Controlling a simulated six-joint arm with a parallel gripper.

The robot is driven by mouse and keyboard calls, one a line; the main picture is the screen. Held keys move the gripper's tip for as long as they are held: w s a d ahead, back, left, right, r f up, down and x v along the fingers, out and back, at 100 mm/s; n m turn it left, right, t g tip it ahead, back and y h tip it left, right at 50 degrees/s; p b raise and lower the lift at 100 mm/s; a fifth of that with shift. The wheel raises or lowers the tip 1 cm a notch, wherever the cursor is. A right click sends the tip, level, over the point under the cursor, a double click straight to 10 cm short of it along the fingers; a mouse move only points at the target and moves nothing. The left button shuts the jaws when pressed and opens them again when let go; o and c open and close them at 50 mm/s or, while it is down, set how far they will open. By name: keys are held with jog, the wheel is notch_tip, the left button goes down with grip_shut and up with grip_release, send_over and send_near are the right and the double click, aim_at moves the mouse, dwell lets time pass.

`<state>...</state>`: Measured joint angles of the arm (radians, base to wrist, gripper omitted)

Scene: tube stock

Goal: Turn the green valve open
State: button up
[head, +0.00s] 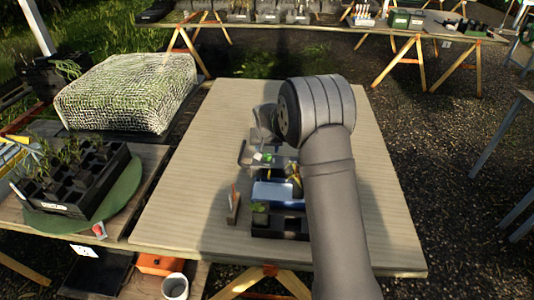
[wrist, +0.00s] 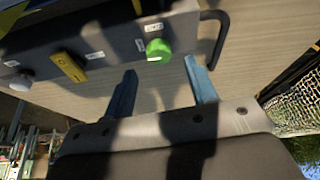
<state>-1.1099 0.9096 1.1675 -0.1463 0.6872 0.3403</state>
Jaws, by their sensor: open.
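The green valve (wrist: 158,49) is a round knob on the face of a grey panel (wrist: 110,40) in the wrist view. It also shows small in the head view (head: 267,158), near the middle of the table. My gripper (wrist: 160,66) is open, with its two blue fingers apart and nothing between them. The knob lies just beyond the fingertips, roughly centred between them, and I see no contact. In the head view my arm stands over the right part of the panel, and the fingertips are hard to make out.
On the panel, a yellow lever (wrist: 69,66) and a pale grey knob (wrist: 22,80) sit left of the valve. A dark curved pipe (wrist: 216,35) rises to its right. A blue tray (head: 272,193) stands nearer on the table (head: 180,205), whose left side is bare.

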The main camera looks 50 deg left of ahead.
aim_at(267, 155)
jog(key=shift+x, duration=2.05)
jog(key=shift+d, duration=0.1)
jog(key=c, duration=1)
